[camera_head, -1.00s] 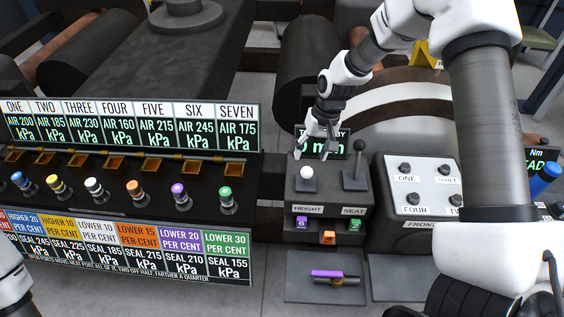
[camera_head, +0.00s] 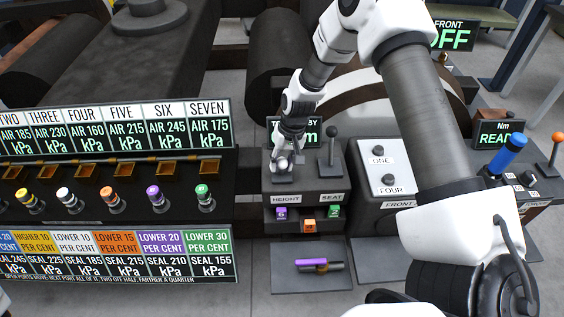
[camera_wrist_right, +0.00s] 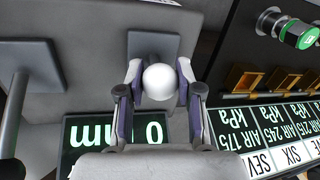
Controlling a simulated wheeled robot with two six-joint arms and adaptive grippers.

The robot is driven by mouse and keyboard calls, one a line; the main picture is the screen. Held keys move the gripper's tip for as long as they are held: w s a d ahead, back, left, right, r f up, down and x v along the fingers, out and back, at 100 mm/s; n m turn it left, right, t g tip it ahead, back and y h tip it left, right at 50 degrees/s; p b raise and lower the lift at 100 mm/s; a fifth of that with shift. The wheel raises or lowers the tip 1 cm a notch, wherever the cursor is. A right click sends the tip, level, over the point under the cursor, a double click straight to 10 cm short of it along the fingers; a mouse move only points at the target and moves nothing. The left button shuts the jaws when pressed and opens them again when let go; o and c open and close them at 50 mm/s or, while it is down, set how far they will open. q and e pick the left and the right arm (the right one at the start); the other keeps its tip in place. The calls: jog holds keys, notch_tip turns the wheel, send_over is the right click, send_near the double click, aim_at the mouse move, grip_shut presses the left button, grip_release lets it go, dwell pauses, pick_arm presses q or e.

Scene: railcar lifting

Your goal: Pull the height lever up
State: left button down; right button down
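The height lever (camera_head: 282,164) has a white ball knob and stands on the dark lever box (camera_head: 305,185), above the HEIGHT label. In the right wrist view the white knob (camera_wrist_right: 160,82) sits between my right gripper's two fingers, which lie against its sides. My right gripper (camera_head: 284,160) comes from above and is shut on the knob. The lever's shaft is hidden; its square base plate shows behind the knob. A display (camera_wrist_right: 115,135) behind the box reads 0 mm, upside down in the wrist view. My left gripper is out of view.
The black seat lever (camera_head: 332,147) stands close to the right of the height lever. A rack of coloured plugs (camera_head: 110,195) is on the left. A purple-handled tool (camera_head: 318,263) lies on a floor plate in front.

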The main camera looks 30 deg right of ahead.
jog(key=shift+r+p, duration=1.95)
jog(key=shift+r, duration=0.3)
jog(key=shift+w+f, duration=0.1)
jog(key=shift+f, duration=0.05)
jog(key=c, duration=0.7)
grip_release()
jog(key=shift+c, duration=0.2)
notch_tip(320, 180, up, 12)
jog(key=s+d, duration=0.1)
jog(key=d, duration=0.1)
jog(key=shift+d, duration=0.1)
